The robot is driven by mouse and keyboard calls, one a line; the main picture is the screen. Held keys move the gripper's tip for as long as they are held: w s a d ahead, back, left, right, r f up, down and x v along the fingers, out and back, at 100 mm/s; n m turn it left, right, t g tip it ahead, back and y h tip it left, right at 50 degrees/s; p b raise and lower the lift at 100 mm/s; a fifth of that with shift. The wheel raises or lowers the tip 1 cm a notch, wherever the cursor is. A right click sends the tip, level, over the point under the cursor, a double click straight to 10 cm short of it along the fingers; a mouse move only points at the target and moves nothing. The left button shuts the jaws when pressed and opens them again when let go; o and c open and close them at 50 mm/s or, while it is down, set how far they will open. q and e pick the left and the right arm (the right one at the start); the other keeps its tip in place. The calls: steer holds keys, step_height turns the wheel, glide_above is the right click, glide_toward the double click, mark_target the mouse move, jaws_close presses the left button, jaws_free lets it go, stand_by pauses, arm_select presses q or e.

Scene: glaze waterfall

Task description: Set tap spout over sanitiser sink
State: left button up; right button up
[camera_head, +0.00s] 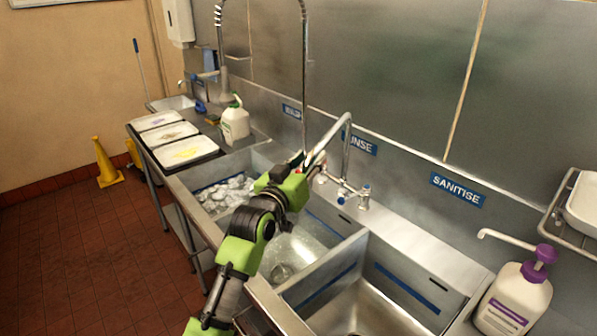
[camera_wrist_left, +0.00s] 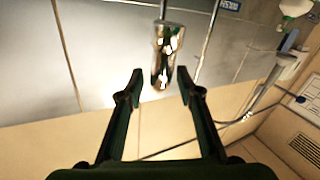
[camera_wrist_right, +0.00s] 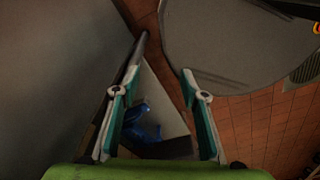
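The tap (camera_head: 345,190) stands behind the middle sink, and its chrome spout (camera_head: 347,135) arches up and slopes down to the left, over the middle sink's left side. My left gripper (camera_head: 302,167) is at the spout's lower end in the head view. In the left wrist view it is open (camera_wrist_left: 160,84), with a shiny chrome cylinder (camera_wrist_left: 167,55), seemingly the spout end, between and just beyond its fingertips; contact is unclear. The sanitiser sink (camera_head: 360,308) is the right basin, below the SANITISE label (camera_head: 458,190). My right gripper (camera_wrist_right: 160,88) is open and empty, outside the head view.
The middle sink (camera_head: 290,250) holds water; the left sink (camera_head: 225,190) holds suds. A tall sprayer pipe (camera_head: 304,70) hangs near my left gripper. A purple-topped pump bottle (camera_head: 515,298) stands at right, a jug (camera_head: 235,123) at left. A round grey surface (camera_wrist_right: 235,45) lies near my right gripper.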

arm_select(q)
steer(key=v, duration=0.7)
steer(key=shift+w+d, duration=0.1)
